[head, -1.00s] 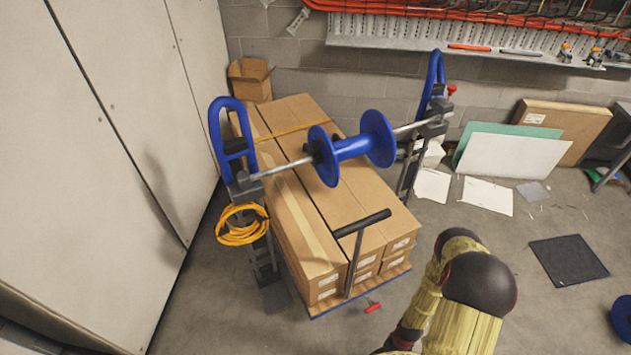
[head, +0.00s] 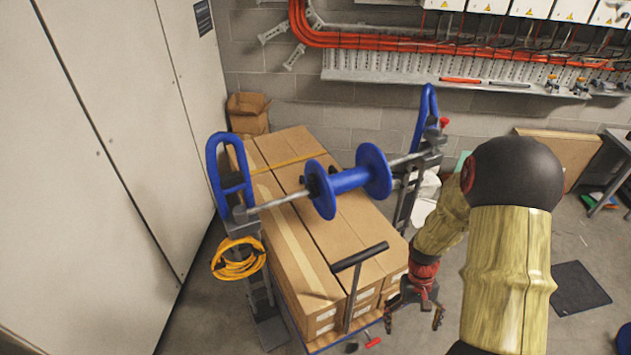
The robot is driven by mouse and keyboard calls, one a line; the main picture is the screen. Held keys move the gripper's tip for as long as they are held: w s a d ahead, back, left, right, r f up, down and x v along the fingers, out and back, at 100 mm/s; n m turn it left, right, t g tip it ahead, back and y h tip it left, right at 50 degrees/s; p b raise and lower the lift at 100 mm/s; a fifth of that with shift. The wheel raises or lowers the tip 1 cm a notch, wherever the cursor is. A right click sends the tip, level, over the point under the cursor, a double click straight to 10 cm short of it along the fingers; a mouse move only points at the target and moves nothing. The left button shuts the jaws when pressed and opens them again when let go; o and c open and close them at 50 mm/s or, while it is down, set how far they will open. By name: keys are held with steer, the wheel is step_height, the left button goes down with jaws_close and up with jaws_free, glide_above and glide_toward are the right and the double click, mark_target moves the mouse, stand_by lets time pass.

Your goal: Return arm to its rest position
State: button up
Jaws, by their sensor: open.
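My arm (head: 505,265) stands at the right of the head view, in a yellow sleeve with a dark rounded elbow. Its forearm bends down toward the middle. My gripper (head: 414,318) hangs at the lower middle with its dark fingers spread apart. It is open and I see nothing between the fingers. In the picture it lies just right of the stacked cartons' front corner. I cannot tell whether it touches them.
Cartons (head: 300,215) lie stacked on a cart with a black-gripped handle (head: 360,256). A blue reel (head: 348,181) on a bar spans the stands above them. A yellow cable coil (head: 238,259) hangs left. A black mat (head: 578,288) lies on the floor at right.

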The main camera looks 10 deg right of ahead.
steer(key=s+a+r+n+t, duration=0.1)
steer(key=a+r+t, duration=0.2)
steer(key=r, duration=0.9)
steer(key=s+a+r+n+t, duration=0.1)
steer(key=s+a+r+t, duration=0.1)
steer(key=a+r, duration=0.5)
steer(key=s+a+r+t, duration=0.1)
steer(key=a+r+t, duration=0.3)
steer(key=r, duration=1.5)
steer(key=shift+s+a+n+h+p, duration=0.2)
steer(key=shift+a+n+h+p, duration=0.15)
steer(key=shift+a, duration=0.45)
